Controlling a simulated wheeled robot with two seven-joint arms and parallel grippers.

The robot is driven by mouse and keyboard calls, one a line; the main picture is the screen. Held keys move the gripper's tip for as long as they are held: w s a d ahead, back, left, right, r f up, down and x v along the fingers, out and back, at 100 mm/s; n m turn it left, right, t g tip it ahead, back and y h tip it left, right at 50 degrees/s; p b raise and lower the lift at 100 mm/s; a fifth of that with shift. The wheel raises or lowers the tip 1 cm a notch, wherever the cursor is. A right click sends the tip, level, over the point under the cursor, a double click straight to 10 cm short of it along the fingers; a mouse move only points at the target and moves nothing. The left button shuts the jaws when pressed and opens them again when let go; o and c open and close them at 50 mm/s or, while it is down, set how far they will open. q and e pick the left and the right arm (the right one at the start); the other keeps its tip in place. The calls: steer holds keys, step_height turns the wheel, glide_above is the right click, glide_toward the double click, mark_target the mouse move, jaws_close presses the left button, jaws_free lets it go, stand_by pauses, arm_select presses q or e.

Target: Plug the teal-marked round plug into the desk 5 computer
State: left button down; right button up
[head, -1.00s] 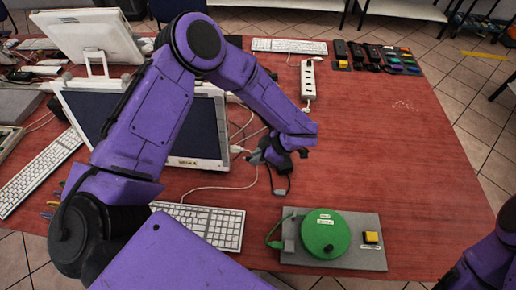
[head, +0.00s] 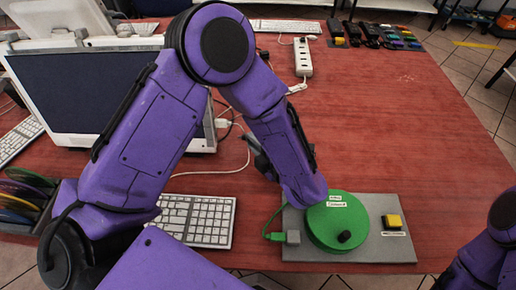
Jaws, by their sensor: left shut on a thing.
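My left gripper (head: 262,160) is low over the red table, right of the white all-in-one computer (head: 95,95), mostly hidden behind my own purple forearm. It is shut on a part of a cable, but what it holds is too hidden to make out. A white cable (head: 215,172) runs along the table toward it from the left. I cannot see a teal mark on any plug, nor a desk number on the computer. Of my right arm, only a purple part shows at the lower right edge.
A grey board (head: 400,252) with a green round device (head: 335,212) and a yellow button (head: 393,221) lies at the front. A white keyboard (head: 195,218) is left of it. A white power strip (head: 303,58) and several adapters (head: 368,33) lie farther back. The table's right side is clear.

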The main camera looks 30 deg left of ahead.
arm_select(q)
steer(key=shift+a+n+y, duration=0.3)
steer(key=shift+s+a, duration=0.35)
steer(key=shift+a, duration=0.35)
steer(key=shift+s+a, duration=0.35)
steer(key=shift+a, duration=0.3)
steer(key=shift+s+a, duration=0.35)
steer(key=shift+a, duration=0.35)
steer(key=shift+p, duration=0.45)
steer(key=shift+s+a+p, duration=0.15)
steer(key=shift+s+a, duration=0.1)
steer(key=shift+a, duration=0.25)
steer(key=shift+s+a+p, duration=0.15)
steer(key=shift+s+a, duration=0.05)
steer(key=shift+a, duration=0.25)
steer(key=c, duration=1)
jaws_free()
steer(key=b+v, duration=0.1)
steer(key=v, duration=0.9)
steer(key=shift+s+d, duration=0.25)
